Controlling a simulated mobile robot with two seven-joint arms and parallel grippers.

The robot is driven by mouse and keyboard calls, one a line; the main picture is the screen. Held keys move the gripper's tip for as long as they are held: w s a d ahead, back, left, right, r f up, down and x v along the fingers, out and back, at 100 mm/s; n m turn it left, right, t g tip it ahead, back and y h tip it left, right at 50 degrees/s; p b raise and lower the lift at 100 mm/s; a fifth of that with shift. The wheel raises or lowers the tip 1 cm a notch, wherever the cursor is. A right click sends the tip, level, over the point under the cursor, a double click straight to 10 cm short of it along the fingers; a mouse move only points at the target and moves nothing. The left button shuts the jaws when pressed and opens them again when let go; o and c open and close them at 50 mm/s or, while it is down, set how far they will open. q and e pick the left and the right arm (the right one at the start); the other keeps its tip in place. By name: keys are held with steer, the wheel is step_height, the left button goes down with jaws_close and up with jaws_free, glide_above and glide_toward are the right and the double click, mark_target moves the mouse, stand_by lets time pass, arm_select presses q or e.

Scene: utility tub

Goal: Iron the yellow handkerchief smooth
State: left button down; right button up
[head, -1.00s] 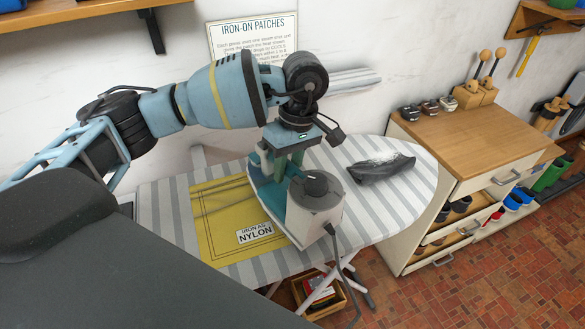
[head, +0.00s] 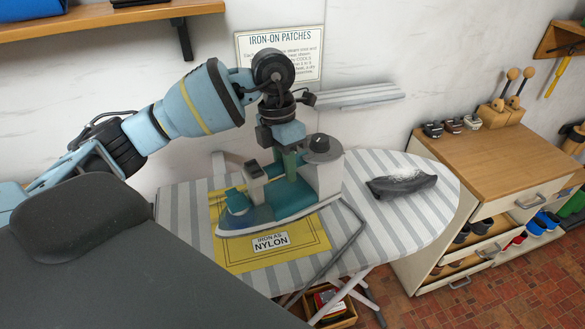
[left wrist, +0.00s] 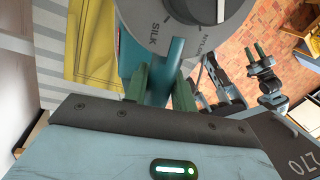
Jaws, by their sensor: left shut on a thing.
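The yellow handkerchief (head: 302,252) lies on the striped ironing board (head: 430,222). My left gripper (head: 290,160) is shut on the iron's handle from above. The visible front cloth looks flat. My right gripper (left wrist: 262,52) shows small in that view, fingers apart and empty.
A dark grey object with a whitish top (head: 402,186) lies on the board, right of the iron. A wooden-topped cabinet (head: 500,158) stands at the right. An "IRON-ON PATCHES" sign (head: 280,55) hangs behind. The cord (head: 350,238) hangs over the board's front edge.

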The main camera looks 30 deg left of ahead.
arm_select(q)
steer(key=a+n, duration=0.1)
steer(key=n, duration=0.1)
steer(key=r+n+t, duration=0.1)
steer(key=n, duration=0.1)
steer(key=a+n, duration=0.1)
steer(key=n, duration=0.2)
steer(key=shift+s+a+r, duration=0.15)
steer(key=shift+s+a, duration=0.1)
steer(key=shift+a, duration=0.1)
steer(key=n, duration=0.1)
steer(key=a+n, duration=0.1)
steer(key=n, duration=0.1)
steer(key=n+t, duration=0.1)
steer(key=shift+s+a+r, duration=0.15)
steer(key=shift+a+r, duration=0.1)
steer(key=shift+r, duration=0.1)
steer(key=n, duration=0.1)
steer(key=a+n, duration=0.1)
steer(key=n, duration=0.2)
steer(key=shift+s+a+r+t, duration=0.2)
steer(key=shift+r+t, duration=0.1)
steer(key=shift+t, duration=0.1)
